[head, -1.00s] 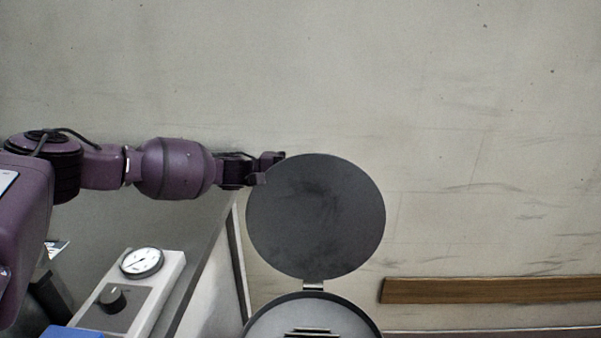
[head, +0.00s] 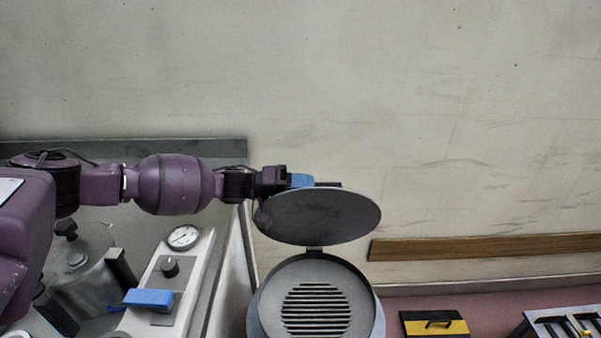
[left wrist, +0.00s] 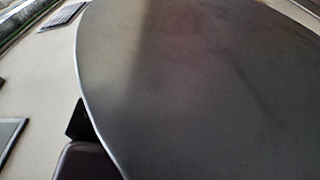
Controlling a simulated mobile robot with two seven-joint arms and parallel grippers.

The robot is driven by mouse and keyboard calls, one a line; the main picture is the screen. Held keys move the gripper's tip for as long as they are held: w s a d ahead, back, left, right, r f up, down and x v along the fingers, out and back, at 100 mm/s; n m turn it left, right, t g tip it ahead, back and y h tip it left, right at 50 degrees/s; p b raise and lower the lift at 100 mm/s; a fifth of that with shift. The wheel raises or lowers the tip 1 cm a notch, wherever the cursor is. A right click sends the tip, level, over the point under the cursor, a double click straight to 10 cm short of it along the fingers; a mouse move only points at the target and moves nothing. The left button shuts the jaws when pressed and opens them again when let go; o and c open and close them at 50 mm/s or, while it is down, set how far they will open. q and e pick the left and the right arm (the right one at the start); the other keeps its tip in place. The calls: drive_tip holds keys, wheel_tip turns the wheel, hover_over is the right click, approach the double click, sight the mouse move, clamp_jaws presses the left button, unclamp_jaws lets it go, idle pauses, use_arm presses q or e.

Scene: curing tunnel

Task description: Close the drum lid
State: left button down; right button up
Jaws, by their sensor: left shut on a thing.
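The drum (head: 260,308) stands at the bottom centre of the head view, with a slatted grille inside its open mouth. Its round dark grey lid (head: 318,216) is hinged at the drum's back rim and leans open above it, tilted partway. My left gripper (head: 288,182) is at the lid's upper left edge, shut on the lid. A small blue piece (head: 302,180) shows beside the fingers, behind the lid's edge. In the left wrist view the lid (left wrist: 200,90) fills most of the picture, with a dark finger (left wrist: 82,130) at its edge. My right gripper is not in view.
Left of the drum is a white panel with a gauge (head: 184,237), a knob (head: 170,267) and a blue handle (head: 148,298). A yellow and black case (head: 434,324) lies on the floor at right. The wall behind carries a wooden rail (head: 480,246).

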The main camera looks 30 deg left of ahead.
use_arm(q)
drive_tip(key=shift+s+d+m, duration=0.25)
drive_tip(key=shift+s+m, duration=0.05)
drive_tip(key=shift+s, duration=0.2)
drive_tip(key=shift+f, duration=0.1)
drive_tip(key=c, duration=1)
unclamp_jaws()
drive_tip(key=shift+o, duration=0.2)
drive_tip(key=v, duration=0.9)
drive_tip(key=shift+s+a+p, duration=0.15)
drive_tip(key=shift+a+p, duration=0.05)
drive_tip(key=shift+p, duration=0.1)
drive_tip(key=shift+s+a, duration=0.3)
drive_tip(key=shift+a, duration=0.3)
